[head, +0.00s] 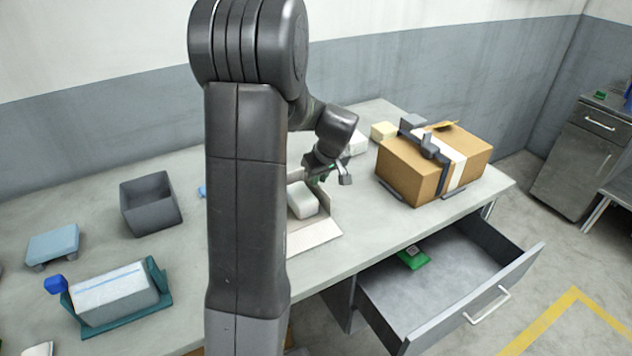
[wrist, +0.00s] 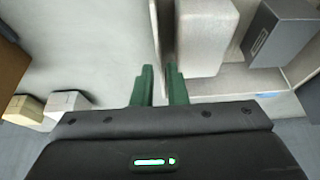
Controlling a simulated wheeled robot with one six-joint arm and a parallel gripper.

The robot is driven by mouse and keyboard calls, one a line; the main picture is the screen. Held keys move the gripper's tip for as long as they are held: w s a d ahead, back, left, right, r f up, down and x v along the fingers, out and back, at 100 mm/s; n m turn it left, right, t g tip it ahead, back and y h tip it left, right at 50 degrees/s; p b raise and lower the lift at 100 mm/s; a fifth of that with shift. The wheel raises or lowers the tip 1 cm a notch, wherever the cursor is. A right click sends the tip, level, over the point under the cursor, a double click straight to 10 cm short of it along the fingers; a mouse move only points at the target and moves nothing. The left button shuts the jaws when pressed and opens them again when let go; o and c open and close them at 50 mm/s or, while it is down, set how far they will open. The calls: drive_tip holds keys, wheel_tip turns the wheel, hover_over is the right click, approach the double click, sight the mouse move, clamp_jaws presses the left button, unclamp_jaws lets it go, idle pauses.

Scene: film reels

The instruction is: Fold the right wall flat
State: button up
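The right wall (head: 327,196) is a thin pale panel standing upright at the right side of an open box, beside a white block (head: 303,200). In the wrist view the right wall (wrist: 155,45) shows edge-on, with the white block (wrist: 200,38) to its right. My gripper (head: 328,178) is at this wall, pointing down. Its two green fingers (wrist: 158,82) stand a little apart on either side of the wall, with a narrow gap between them. The front panel (head: 312,236) of the box lies flat on the table. My arm hides the left part of the box.
A taped brown carton (head: 415,172) stands to the right, with clear table between. A cream block (head: 383,131) and a white one (head: 357,144) lie behind. A grey bin (head: 150,203) is at left. An open drawer (head: 450,285) juts from the front. A grey box (wrist: 278,35) is inside the open box.

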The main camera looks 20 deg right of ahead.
drive_tip(key=shift+x, duration=1.8)
clamp_jaws()
drive_tip(key=shift+d, duration=0.1)
drive_tip(key=d+y, duration=0.1)
drive_tip(key=y, duration=0.1)
drive_tip(key=d+y, duration=0.1)
drive_tip(key=shift+d+f+m+y, duration=0.15)
drive_tip(key=shift+f+m+y, duration=0.1)
drive_tip(key=shift+m+y, duration=0.15)
drive_tip(key=shift+w+d+f+m+y, duration=0.1)
drive_tip(key=shift+d+f+m+y, duration=0.2)
drive_tip(key=shift+y, duration=0.5)
drive_tip(key=shift+s+d+f+m+y, duration=0.15)
drive_tip(key=shift+d+y, duration=0.2)
drive_tip(key=shift+y, duration=0.45)
drive_tip(key=shift+w+d+f+m+y, duration=0.1)
drive_tip(key=shift+w+d+f+y, duration=0.2)
drive_tip(key=shift+y, duration=0.5)
drive_tip(key=shift+s, duration=0.15)
